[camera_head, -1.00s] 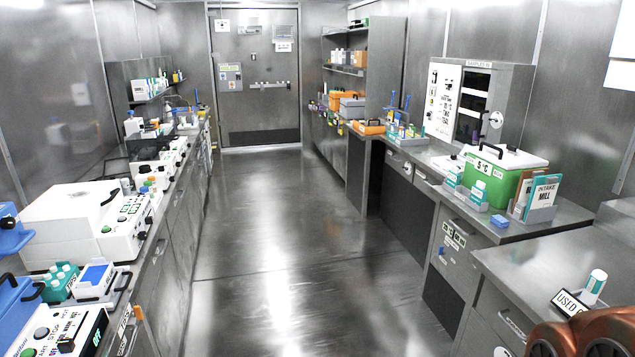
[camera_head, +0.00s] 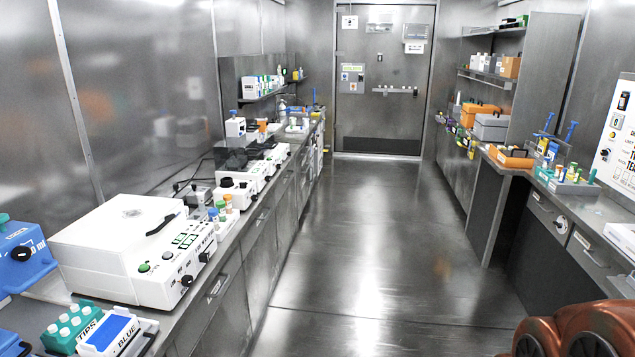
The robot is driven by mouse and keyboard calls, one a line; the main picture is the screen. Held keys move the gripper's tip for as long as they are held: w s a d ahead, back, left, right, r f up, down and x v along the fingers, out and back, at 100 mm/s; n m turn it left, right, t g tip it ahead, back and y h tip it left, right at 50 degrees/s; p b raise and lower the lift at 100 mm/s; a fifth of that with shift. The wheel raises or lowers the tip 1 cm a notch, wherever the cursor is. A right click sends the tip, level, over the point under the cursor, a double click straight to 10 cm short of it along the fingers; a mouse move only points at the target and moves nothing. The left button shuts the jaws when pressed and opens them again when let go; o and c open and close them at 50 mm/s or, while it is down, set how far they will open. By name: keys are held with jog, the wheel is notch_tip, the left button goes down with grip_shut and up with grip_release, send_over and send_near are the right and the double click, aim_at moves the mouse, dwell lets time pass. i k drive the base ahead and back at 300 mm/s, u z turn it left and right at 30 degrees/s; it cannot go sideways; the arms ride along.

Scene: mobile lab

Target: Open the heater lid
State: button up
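No device in view carries a readable heater label, so I cannot tell for sure which one is the heater. A large white box-shaped device (camera_head: 128,250) stands on the left counter. Its lid looks shut and has a black handle (camera_head: 166,223); green and black controls are on its front. Smaller white devices (camera_head: 237,196) stand farther along the same counter. A blue device (camera_head: 20,255) with a black knob is cut off at the left edge. My gripper is not in view; only orange-brown parts of my arm show at bottom right.
The left counter (camera_head: 222,258) also holds a teal tip rack (camera_head: 70,325), a blue-topped tray (camera_head: 112,332) and small coloured-cap vials (camera_head: 222,211). The floor aisle (camera_head: 350,260) is clear to the door (camera_head: 385,80). The right counter (camera_head: 545,200) holds an orange case (camera_head: 509,157).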

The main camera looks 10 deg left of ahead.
aim_at(221, 149)
jog(key=u, duration=0.5)
jog(key=i, duration=1.35)
jog(key=u, duration=0.55)
jog(key=k, duration=0.4)
jog(key=z, duration=0.75)
jog(key=i, duration=1.45)
jog(key=u, duration=0.8)
